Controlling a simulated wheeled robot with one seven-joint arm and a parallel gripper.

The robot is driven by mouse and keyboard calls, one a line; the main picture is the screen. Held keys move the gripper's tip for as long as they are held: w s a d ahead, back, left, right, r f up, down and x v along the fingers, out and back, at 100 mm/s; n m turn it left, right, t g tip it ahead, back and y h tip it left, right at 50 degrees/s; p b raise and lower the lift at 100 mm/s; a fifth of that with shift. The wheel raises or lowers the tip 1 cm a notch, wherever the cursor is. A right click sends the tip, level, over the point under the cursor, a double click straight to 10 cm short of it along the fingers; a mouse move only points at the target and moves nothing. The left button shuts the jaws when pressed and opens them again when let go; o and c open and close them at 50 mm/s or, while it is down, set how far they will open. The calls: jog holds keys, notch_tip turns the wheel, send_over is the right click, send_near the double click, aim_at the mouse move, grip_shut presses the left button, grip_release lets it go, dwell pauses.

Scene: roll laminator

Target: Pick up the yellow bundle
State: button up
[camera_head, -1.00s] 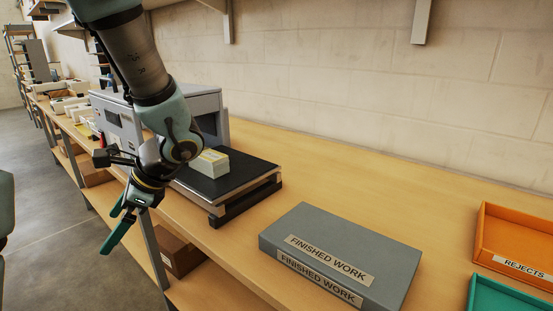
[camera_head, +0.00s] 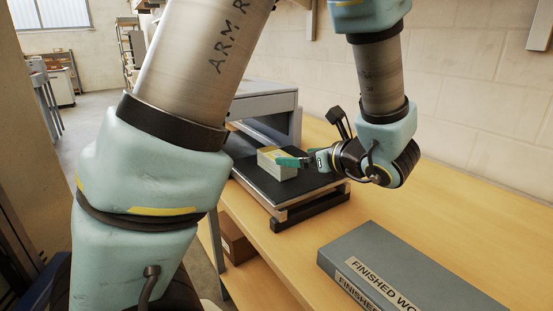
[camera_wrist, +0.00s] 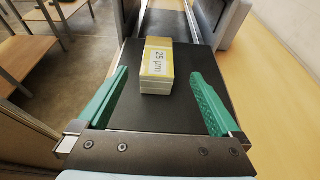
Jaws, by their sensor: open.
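The yellow bundle (camera_head: 276,163) is a small block, yellow on top with pale sides, on the black outfeed tray (camera_head: 262,189) of the laminator. In the wrist view the bundle (camera_wrist: 157,65) shows a yellow and white label reading "25 µm". It stands ahead of and between the two green fingers of my gripper (camera_wrist: 162,100), nearer the left finger's line. My gripper (camera_head: 296,161) is open and empty, low over the tray at the bundle's right side. In the head view a green finger overlaps the bundle, so I cannot tell whether they touch.
The grey laminator (camera_head: 262,105) stands behind the tray. A grey "FINISHED WORK" box (camera_head: 400,268) sits on the wooden bench (camera_head: 455,215) at front right. The bench between tray and box is clear. A wall runs along the back.

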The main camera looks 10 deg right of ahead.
aim_at(276, 153)
jog(key=p+x, duration=0.1)
jog(key=x, duration=0.5)
jog(key=shift+a+r, duration=0.1)
jog(key=shift+r, duration=0.05)
jog(key=p+x, duration=0.2)
jog(key=x, duration=0.2)
jog(key=shift+w+a, duration=0.1)
jog(key=shift+a, duration=0.05)
jog(key=shift+f, duration=0.2)
jog(key=c, duration=1.5)
grip_shut()
jog(key=shift+r, duration=0.15)
